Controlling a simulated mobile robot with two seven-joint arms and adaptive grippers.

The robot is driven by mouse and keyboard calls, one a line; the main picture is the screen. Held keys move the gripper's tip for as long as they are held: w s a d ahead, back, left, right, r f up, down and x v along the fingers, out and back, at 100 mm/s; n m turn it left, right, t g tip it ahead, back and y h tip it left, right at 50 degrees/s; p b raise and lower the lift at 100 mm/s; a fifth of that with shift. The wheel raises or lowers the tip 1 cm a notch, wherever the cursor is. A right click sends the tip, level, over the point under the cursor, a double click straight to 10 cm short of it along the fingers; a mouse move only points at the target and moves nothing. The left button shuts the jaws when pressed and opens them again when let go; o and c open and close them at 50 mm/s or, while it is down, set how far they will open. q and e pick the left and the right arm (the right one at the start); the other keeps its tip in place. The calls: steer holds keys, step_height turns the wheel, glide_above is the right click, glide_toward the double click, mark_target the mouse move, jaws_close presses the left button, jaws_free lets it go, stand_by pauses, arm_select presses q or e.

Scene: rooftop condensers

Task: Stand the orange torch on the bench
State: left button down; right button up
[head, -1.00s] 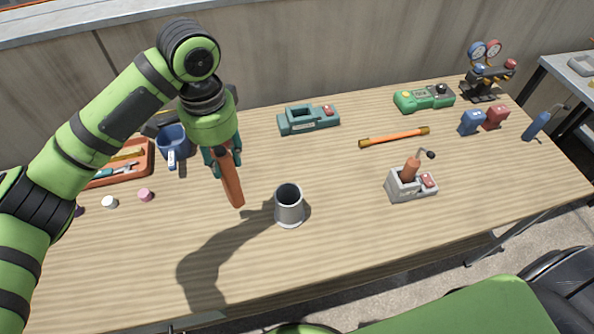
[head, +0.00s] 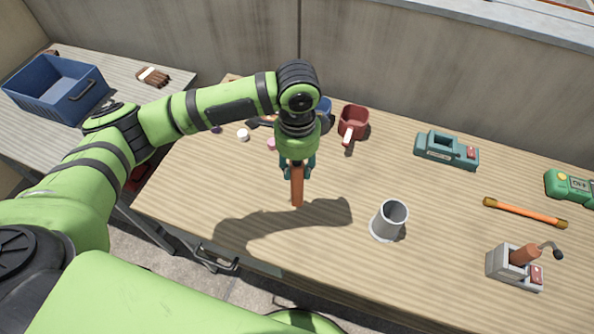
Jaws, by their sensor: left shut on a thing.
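My left gripper (head: 297,172) is shut on the orange torch (head: 297,190), a long orange-brown body pointing down from the fingers, roughly upright. Its upper end is hidden by the gripper. Its lower end appears to be above the wooden bench (head: 200,205), with the shadow falling apart from it to the right. My right gripper is not in view.
A grey metal cup (head: 390,220) stands right of the torch. An orange bar (head: 525,212) lies at the right. A blue crate (head: 55,90) is on the left table. The front-left bench is clear.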

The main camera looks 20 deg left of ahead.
arm_select(q)
step_height(320, 180, down, 3)
steer(key=shift+f+p, duration=0.2)
steer(key=shift+p, duration=0.2)
steer(key=shift+f, duration=0.2)
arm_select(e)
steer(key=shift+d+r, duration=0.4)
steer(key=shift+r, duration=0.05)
arm_select(q)
steer(key=shift+f, duration=0.15)
steer(key=c, duration=0.9)
jaws_free()
steer(key=shift+o, duration=0.2)
step_height(320, 180, up, 12)
steer(key=shift+d+r+b, duration=0.1)
steer(key=shift+r+b, duration=0.1)
steer(key=shift+b, duration=0.85)
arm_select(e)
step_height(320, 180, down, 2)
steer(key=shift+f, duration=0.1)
